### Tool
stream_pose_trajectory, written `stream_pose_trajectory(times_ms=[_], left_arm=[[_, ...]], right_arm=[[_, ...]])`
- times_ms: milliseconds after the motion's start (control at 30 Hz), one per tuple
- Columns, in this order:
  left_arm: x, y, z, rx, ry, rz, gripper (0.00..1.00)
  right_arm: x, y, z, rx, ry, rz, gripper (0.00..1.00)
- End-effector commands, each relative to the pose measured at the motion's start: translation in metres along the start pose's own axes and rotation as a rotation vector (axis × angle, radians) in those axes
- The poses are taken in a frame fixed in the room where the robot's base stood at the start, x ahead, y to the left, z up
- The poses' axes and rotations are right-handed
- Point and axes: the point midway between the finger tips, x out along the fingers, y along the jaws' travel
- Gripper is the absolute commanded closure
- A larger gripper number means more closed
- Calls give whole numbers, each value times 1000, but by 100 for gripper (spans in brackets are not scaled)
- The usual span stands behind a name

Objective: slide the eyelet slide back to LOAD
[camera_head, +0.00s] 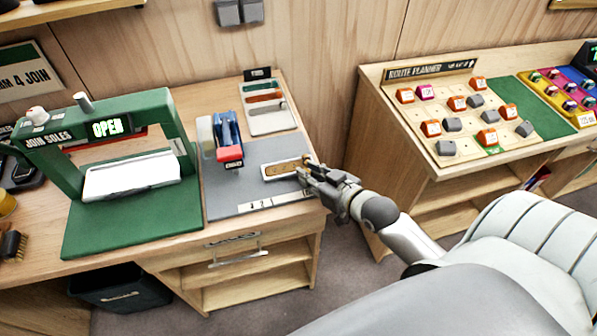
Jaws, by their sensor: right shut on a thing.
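The eyelet slide (282,169), a tan bar in a pale plate, lies on the grey mat (225,204) on the wooden counter. My right gripper (308,168) reaches in from the right and is shut on the right end of the eyelet slide. Its fingers hide the part they hold. No LOAD lettering can be read at this size. A press with a blue lever and a red front (229,146) stands on the mat, left of and behind the slide. My left gripper is not in view.
A green frame with an OPEN display (112,128) stands at the left, with a white block (132,176) in it. A pale tray with coloured strips (268,106) lies behind the mat. A route planner board (418,95) with several coloured blocks stands on the right counter.

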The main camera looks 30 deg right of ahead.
Motion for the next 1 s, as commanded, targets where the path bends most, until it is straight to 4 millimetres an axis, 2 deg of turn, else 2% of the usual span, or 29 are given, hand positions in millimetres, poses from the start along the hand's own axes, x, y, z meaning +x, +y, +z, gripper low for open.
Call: stream_pose_trajectory(times_ms=[400,433,567,867,1000], left_arm=[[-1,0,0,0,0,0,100],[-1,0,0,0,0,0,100],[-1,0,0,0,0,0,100],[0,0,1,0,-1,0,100],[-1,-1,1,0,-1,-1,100]], right_arm=[[-2,6,1,-3,-2,5,100],[-2,6,1,-3,-2,5,76],[-2,6,2,-2,-2,5,59],[-2,4,1,-1,-1,2,58],[-8,4,2,0,-3,2,58]])
